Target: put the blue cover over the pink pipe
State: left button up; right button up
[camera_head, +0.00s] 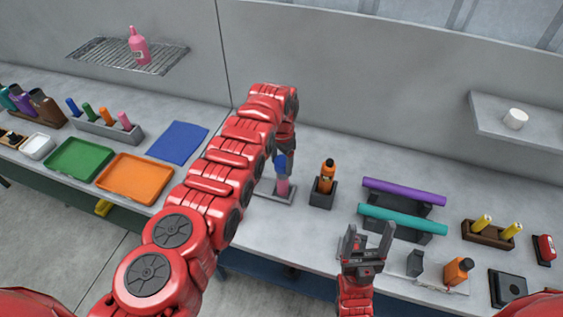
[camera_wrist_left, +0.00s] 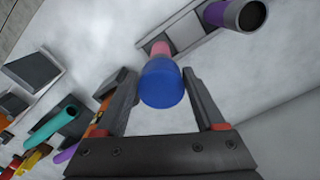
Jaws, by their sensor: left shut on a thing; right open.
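My left gripper (camera_head: 281,156) is shut on the blue cover (camera_head: 280,166). In the left wrist view the blue cover (camera_wrist_left: 162,86) sits between the two fingers. The pink pipe (camera_head: 283,187) stands upright on a grey base (camera_head: 263,193), directly below the cover. In the left wrist view the pink pipe (camera_wrist_left: 158,47) shows just beyond the cover's far end. I cannot tell how far the cover is over the pipe. My right gripper (camera_head: 369,238) is open and empty, away to the right above the front of the table.
A purple pipe (camera_wrist_left: 240,15) stands on the same base, hidden by my left arm in the head view. An orange bottle (camera_head: 327,171) stands in a dark holder close to the right. Purple (camera_head: 403,191) and teal (camera_head: 402,219) tubes lie on a dark rack further right.

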pick_arm(q)
jog(key=shift+f+b, duration=2)
jog(key=shift+f, duration=0.05)
jog(key=shift+r, duration=0.1)
dwell(0.4)
jog(key=o, duration=1.2)
jog(key=shift+o, duration=0.2)
